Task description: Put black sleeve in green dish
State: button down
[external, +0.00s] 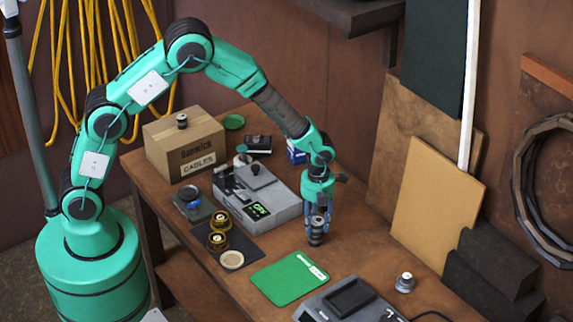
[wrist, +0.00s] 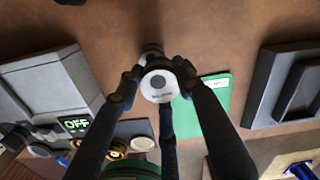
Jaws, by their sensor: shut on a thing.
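My gripper (external: 317,230) points down over the wooden table and is shut on a small dark cylinder (external: 316,238). In the wrist view this cylinder shows a pale round end with a grey centre (wrist: 159,83) between my fingers. A similar small dark piece (external: 182,121) stands on the cardboard box; I cannot tell for sure which of the two is the black sleeve.
A grey device with a green display (external: 258,195) stands left of my gripper, between it and the cardboard box (external: 188,148). A flat green mat (external: 290,279) lies in front. A grey scale (external: 350,300) and a silver knob-like piece (external: 405,282) are front right.

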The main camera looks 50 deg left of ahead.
jog(key=w+a+r+n+p, duration=0.1)
jog(key=w+a+n, duration=0.1)
jog(key=w+a, duration=0.45)
jog(key=w+a+r+n+p, duration=0.1)
jog(key=w+a, duration=0.2)
jog(key=a, duration=0.6)
jog(key=w+a+r+n+p, duration=0.1)
jog(key=w+a+n, duration=0.1)
jog(key=a, duration=0.9)
jog(key=w+a+r+n+p, duration=0.1)
jog(key=w+a+n, duration=0.1)
jog(key=a, duration=1)
jog(key=w+a+r+n+p, duration=0.1)
jog(key=w+a+n+p, duration=0.1)
jog(key=a, duration=1)
jog(key=shift+a+n, duration=0.2)
jog(key=shift+n, duration=0.1)
jog(key=s+a+r+n+p, duration=0.1)
jog(key=s+a+n, duration=0.1)
jog(key=a, duration=1.5)
jog(key=shift+s+a+n+p, duration=0.15)
jog(key=shift+s+n+p, duration=0.25)
jog(key=shift+s, duration=0.4)
send_near(235, 125)
jog(key=shift+s+d+f, duration=0.15)
jog(key=shift+s+d, duration=0.7)
jog(key=shift+d, duration=0.05)
jog(key=shift+s+d+f, duration=0.1)
jog(key=shift+s+d, duration=0.7)
jog(key=shift+d, duration=0.1)
